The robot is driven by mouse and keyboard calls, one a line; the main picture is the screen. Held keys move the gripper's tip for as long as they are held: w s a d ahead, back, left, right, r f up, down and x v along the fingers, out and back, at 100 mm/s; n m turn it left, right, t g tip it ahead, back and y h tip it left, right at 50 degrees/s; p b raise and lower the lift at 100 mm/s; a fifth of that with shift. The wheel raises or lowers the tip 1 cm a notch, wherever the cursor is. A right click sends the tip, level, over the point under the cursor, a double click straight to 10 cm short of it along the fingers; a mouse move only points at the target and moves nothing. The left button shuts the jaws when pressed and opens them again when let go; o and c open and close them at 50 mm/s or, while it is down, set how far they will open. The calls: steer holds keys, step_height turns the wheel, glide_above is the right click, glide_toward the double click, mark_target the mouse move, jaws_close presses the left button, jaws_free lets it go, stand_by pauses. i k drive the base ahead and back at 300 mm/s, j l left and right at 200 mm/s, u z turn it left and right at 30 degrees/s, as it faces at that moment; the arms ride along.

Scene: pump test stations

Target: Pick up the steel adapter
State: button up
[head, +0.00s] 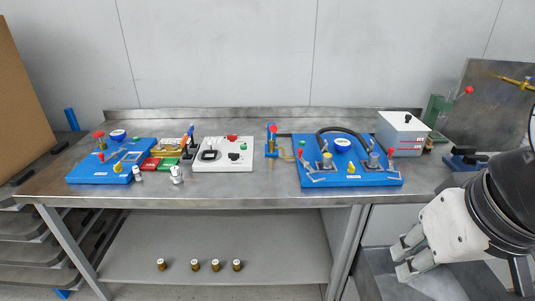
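My gripper (397,260) is at the lower right, below the table top's front edge, with its fingers pointing left. The two fingertips look apart, with nothing visible between them. I cannot tell for certain which thing is the steel adapter. A grey metal cylindrical fitting (373,161) stands on the right blue board (341,179), well above and left of my gripper in the picture. Two small pale fittings (176,175) (137,173) stand at the table's front left; their material is too small to tell.
Several brass fittings (196,265) stand on the lower shelf (270,245). The steel table (240,190) also carries a left blue board (88,172), a white panel (223,164) and a grey box (403,130). A grey metal bin (375,280) lies beneath my gripper in the picture.

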mark_target(137, 174)
steer(key=i+j+u, duration=0.65)
steer(key=i, duration=0.2)
steer(key=i+j+u, duration=0.15)
steer(key=i+u, duration=0.2)
steer(key=i, duration=0.15)
steer(key=k+j+z, duration=0.1)
steer(key=j+z, duration=0.4)
steer(key=j, duration=0.5)
steer(key=i+l+u, duration=0.1)
steer(key=i+l, duration=0.05)
steer(key=i, duration=0.1)
